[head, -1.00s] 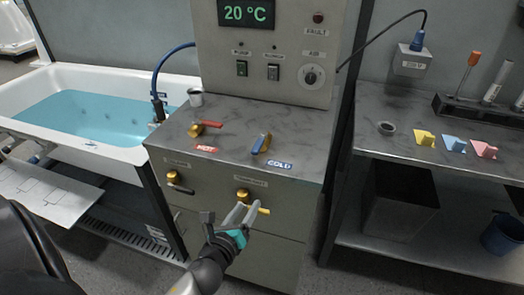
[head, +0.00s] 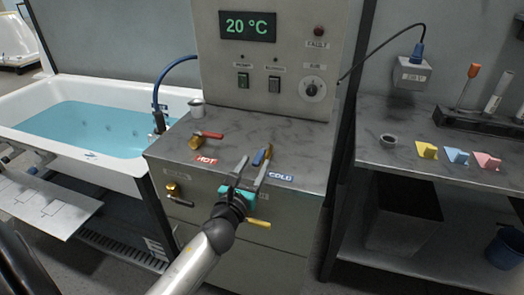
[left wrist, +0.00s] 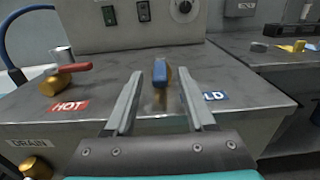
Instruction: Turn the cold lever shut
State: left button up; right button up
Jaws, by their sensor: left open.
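The cold lever (head: 258,157) has a blue handle on a brass base and stands on the grey counter behind the COLD label (head: 280,177). My left gripper (head: 254,158) is open, with its two fingers pointing at the lever from the front. In the left wrist view, the blue handle (left wrist: 160,72) shows between the open fingertips (left wrist: 159,78), with a gap on each side. I cannot tell whether the fingers reach around it. The fingers partly hide its base in the head view. My right gripper is not in view.
The red hot lever (head: 205,137) stands to the left, with a metal cup (head: 196,108) behind it. The control panel (head: 270,60) rises at the back. Brass valves (head: 173,190) are on the cabinet front. A water-filled tub (head: 90,128) is at left, a side bench (head: 375,150) at right.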

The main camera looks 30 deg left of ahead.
aim_at(264, 147)
pick_arm(q)
jog(key=shift+b+x, duration=0.35)
jog(key=shift+x, duration=3)
jog(key=shift+c, duration=0.2)
grip_shut()
